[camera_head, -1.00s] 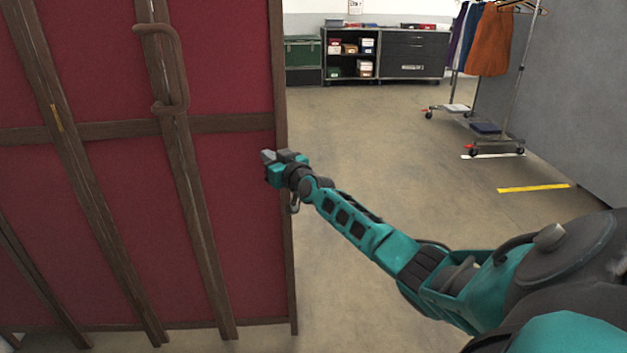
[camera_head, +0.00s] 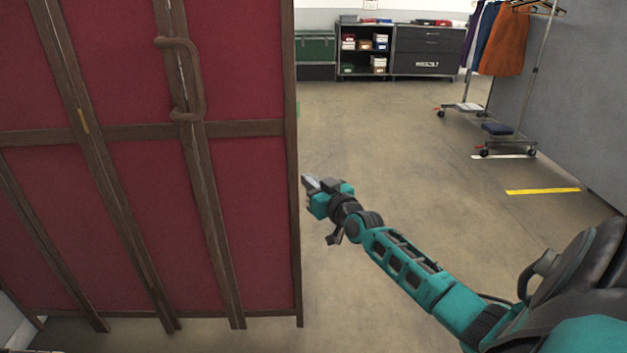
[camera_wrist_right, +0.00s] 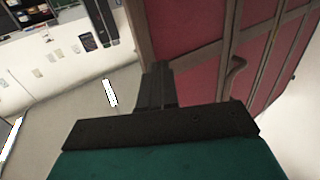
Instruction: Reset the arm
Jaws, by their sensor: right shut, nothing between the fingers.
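My right arm reaches in from the lower right of the head view. Its gripper (camera_head: 311,184) is shut and empty, just right of the edge of a large red panel with a brown wooden frame (camera_head: 292,160). I cannot tell whether it touches the panel. In the right wrist view the closed fingers (camera_wrist_right: 157,85) point toward the same panel, whose red face (camera_wrist_right: 195,30) fills the upper right. My left gripper does not show.
A curved brown handle (camera_head: 198,80) is on the panel. A clothes rack (camera_head: 525,85) with garments stands at the right beside a grey wall (camera_head: 590,100). A shelf unit (camera_head: 393,50) and a green chest (camera_head: 316,47) stand at the back. The floor between is open.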

